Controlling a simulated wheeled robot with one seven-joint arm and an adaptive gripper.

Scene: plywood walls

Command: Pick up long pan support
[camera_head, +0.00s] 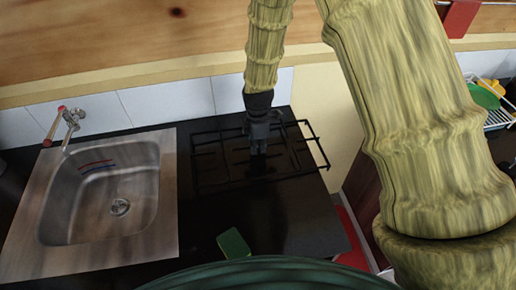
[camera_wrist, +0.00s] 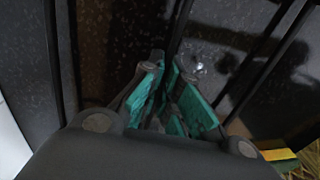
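The long pan support (camera_head: 222,184) is a black rectangular grate with thin bars over the dark hob, right of the sink in the head view. Its right end juts past the counter's edge in the picture, so it appears raised or shifted; the exact height is hard to tell. My gripper (camera_head: 258,150) points down at the middle of the grate. In the wrist view the teal pads of my gripper (camera_wrist: 168,75) sit close together with a black bar of the pan support (camera_wrist: 176,28) between them. The gripper looks shut on this bar. The contact is partly hidden.
A steel sink (camera_head: 160,215) with a tap (camera_head: 70,118) is at the left. A green sponge (camera_head: 233,243) lies on the counter in front of the hob. A dish rack (camera_head: 497,117) with a green plate (camera_head: 484,97) stands far right. The tiled wall (camera_head: 170,103) is close behind.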

